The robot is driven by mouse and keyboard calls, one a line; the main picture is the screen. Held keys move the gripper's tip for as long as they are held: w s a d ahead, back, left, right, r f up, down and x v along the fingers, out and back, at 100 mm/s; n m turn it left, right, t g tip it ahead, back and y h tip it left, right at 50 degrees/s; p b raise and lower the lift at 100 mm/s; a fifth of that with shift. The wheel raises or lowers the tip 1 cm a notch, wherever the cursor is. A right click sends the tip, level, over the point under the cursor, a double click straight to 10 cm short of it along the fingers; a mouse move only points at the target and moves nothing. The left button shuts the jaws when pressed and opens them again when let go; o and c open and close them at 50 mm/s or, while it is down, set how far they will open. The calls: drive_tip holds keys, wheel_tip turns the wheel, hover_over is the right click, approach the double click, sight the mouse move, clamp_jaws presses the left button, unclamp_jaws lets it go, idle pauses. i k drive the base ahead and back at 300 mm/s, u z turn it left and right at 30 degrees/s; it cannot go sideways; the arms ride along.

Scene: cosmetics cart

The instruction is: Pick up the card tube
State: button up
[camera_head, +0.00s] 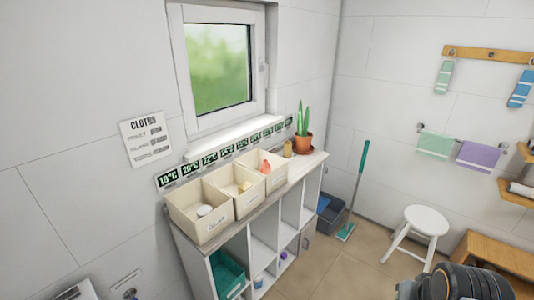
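A small tan cylinder (288,148), which looks like the card tube, stands upright on the top of the white shelf unit (305,168). It is close to the left of a potted plant (303,140) and behind the right end of the row of cream bins. It is small in the picture, so its details cannot be made out. Dark rounded parts of my own arm show at the bottom right, well apart from the cylinder. The fingers of my gripper are not in view.
Three cream bins (202,227) with small items fill the left of the shelf top, under a window. A white stool (426,220), a mop (357,185) and a dark bucket (330,213) stand right of the shelf. Some tiled floor (345,265) is clear.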

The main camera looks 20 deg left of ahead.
sight(288, 145)
drive_tip(key=u, duration=0.75)
drive_tip(key=i, duration=1)
drive_tip(key=z, duration=1.4)
drive_tip(key=i, duration=2.1)
drive_tip(key=u, duration=4.25)
drive_tip(key=i, duration=0.4)
